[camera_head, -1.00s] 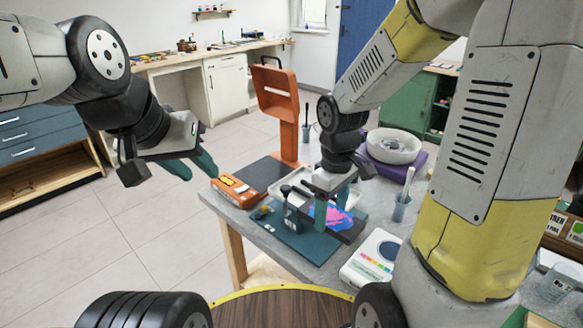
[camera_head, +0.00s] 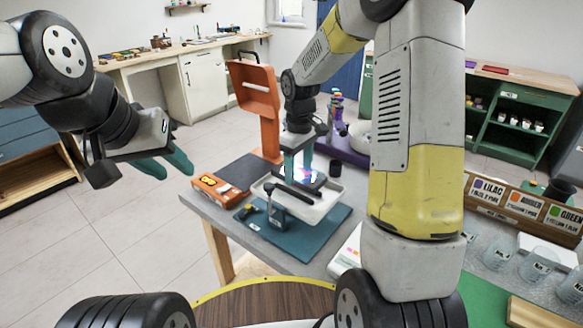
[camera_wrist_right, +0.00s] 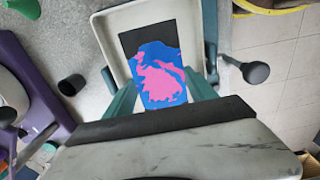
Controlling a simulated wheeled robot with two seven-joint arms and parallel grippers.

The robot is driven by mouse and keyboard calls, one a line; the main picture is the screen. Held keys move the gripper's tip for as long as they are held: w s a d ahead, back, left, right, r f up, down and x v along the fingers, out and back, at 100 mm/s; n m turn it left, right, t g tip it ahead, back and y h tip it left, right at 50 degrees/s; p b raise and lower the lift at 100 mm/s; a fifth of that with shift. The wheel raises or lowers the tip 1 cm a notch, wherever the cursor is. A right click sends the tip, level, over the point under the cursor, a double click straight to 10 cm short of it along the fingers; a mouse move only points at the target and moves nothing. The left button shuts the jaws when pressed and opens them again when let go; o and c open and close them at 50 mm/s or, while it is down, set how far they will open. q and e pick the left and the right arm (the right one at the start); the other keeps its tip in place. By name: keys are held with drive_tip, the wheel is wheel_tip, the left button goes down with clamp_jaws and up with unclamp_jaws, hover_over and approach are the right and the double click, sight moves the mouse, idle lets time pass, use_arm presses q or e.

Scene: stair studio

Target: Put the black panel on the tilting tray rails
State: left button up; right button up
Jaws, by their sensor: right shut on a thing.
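The black panel (camera_head: 312,181), with blue and pink paint on its face, is held by my right gripper (camera_head: 298,166), whose teal fingers are shut on it. In the right wrist view the panel's bare black part (camera_wrist_right: 148,38) and painted part (camera_wrist_right: 158,76) lie over the white tilting tray (camera_wrist_right: 105,38). In the head view the panel is over the back of the tray (camera_head: 312,212); whether it touches the rails cannot be told. The tray stands on a teal base (camera_head: 300,241) with black knobs. My left gripper (camera_head: 166,164) is open and empty, left of the table.
An orange stand (camera_head: 258,105), a dark mat (camera_head: 252,170) and an orange box (camera_head: 212,189) are beside the tray. A small dark cup (camera_head: 335,168) is behind it. Labelled bins (camera_head: 515,205) and clear cups are at the right. Floor at the left is free.

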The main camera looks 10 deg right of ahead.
sight(298, 172)
drive_tip(key=shift+w+f, duration=0.25)
drive_tip(key=shift+w, duration=0.05)
drive_tip(key=shift+f, duration=1.5)
drive_tip(key=o, duration=1.5)
drive_tip(key=shift+f, duration=0.15)
